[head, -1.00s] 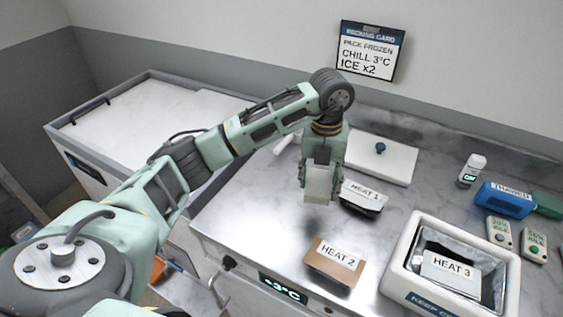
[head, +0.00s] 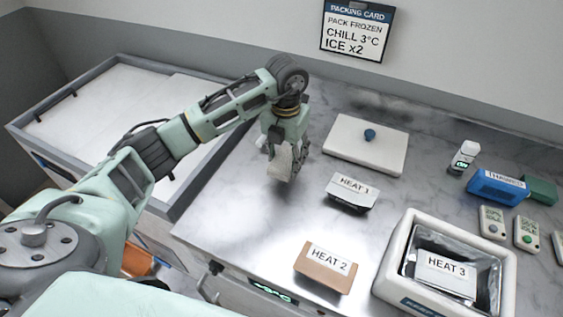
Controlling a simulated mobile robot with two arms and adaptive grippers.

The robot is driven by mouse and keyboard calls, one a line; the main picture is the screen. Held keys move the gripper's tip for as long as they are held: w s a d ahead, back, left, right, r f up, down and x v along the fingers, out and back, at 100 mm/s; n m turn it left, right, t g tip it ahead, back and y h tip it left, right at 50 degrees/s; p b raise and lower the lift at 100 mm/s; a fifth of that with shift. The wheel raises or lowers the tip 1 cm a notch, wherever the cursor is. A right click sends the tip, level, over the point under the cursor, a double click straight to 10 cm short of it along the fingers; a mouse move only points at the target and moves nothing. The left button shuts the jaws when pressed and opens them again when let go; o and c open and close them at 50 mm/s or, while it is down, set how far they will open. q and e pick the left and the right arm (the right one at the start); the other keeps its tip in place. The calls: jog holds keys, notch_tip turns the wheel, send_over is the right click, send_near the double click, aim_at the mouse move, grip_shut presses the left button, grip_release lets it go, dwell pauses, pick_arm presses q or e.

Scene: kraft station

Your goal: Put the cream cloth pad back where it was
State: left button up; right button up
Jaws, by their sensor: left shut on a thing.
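My left gripper (head: 284,172) points down over the left part of the steel counter. It is shut on the cream cloth pad (head: 280,163), which shows as a small pale piece between the fingers. I cannot tell whether the pad touches the counter. The pad is to the left of the HEAT 1 pack (head: 349,192) and apart from it. My right gripper is not in view.
A white lid with a blue knob (head: 366,146) lies behind HEAT 1. The HEAT 2 pack (head: 326,268) lies at the front edge. A white cooler box (head: 392,262) holds the HEAT 3 pack (head: 445,276). Bare counter (head: 245,215) surrounds the gripper's front.

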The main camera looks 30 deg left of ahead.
aim_at(282, 167)
pick_arm(q)
jog(key=shift+a+f, duration=0.2)
jog(key=shift+a, duration=0.2)
jog(key=shift+a+f, duration=0.1)
jog(key=shift+f, duration=0.1)
notch_tip(282, 167, down, 3)
jog(key=shift+f+p, duration=0.15)
jog(key=shift+p, duration=0.75)
jog(key=shift+f, duration=0.5)
jog(key=o, duration=1.1)
jog(key=shift+o, duration=0.2)
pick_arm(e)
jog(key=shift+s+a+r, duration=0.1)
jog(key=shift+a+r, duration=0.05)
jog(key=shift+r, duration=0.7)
